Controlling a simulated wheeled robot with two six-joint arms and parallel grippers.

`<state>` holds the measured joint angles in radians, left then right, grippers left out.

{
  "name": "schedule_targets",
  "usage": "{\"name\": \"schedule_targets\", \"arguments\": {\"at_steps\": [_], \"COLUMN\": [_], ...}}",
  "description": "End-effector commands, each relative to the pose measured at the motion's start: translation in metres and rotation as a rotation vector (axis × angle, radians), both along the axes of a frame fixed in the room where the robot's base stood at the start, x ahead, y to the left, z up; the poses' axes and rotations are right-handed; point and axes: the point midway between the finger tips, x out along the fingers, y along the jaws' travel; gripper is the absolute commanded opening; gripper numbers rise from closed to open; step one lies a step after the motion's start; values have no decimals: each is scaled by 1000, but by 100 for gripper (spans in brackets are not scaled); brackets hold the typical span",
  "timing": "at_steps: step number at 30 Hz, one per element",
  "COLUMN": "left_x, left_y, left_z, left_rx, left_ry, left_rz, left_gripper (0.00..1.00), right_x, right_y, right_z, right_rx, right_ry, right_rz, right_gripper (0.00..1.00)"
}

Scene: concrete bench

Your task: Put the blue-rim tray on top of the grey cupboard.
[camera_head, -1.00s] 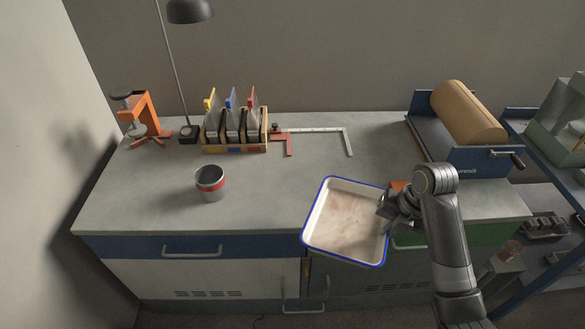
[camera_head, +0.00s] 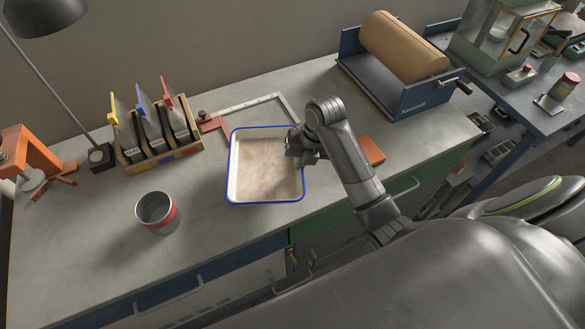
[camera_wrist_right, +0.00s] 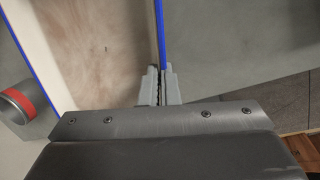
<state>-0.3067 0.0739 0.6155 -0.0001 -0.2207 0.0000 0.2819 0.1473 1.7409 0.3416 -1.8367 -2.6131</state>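My right gripper (camera_head: 293,150) is shut on the tray's right wall. In the right wrist view, the fingers (camera_wrist_right: 160,85) sit on either side of the blue rim (camera_wrist_right: 160,35). How high the tray is above the bench is hard to tell. I cannot pick out a separate grey cupboard in these frames. My left gripper is not in view.
A blue shelf bench (camera_head: 520,100) with a glass-sided case (camera_head: 500,38) stands right.

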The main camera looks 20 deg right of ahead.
Motion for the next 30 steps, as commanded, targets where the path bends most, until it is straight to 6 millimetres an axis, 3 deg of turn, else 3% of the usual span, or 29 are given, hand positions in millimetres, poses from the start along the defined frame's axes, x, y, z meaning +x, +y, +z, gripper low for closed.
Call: {"name": "schedule_targets", "arguments": {"at_steps": [12,23,28,30], "left_x": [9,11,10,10], "left_y": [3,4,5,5], "left_z": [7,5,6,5], "left_rx": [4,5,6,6], "left_ry": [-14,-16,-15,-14], "left_rz": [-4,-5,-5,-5], "left_gripper": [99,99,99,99], "right_x": [1,1,0,0], "right_y": [1,1,0,0], "right_z": [-45,-49,-49,-49], "right_rx": [1,1,1,1], "right_ry": [-2,-3,-1,-1], "right_rz": [1,1,1,1], "right_gripper": [0,0,23,24]}}
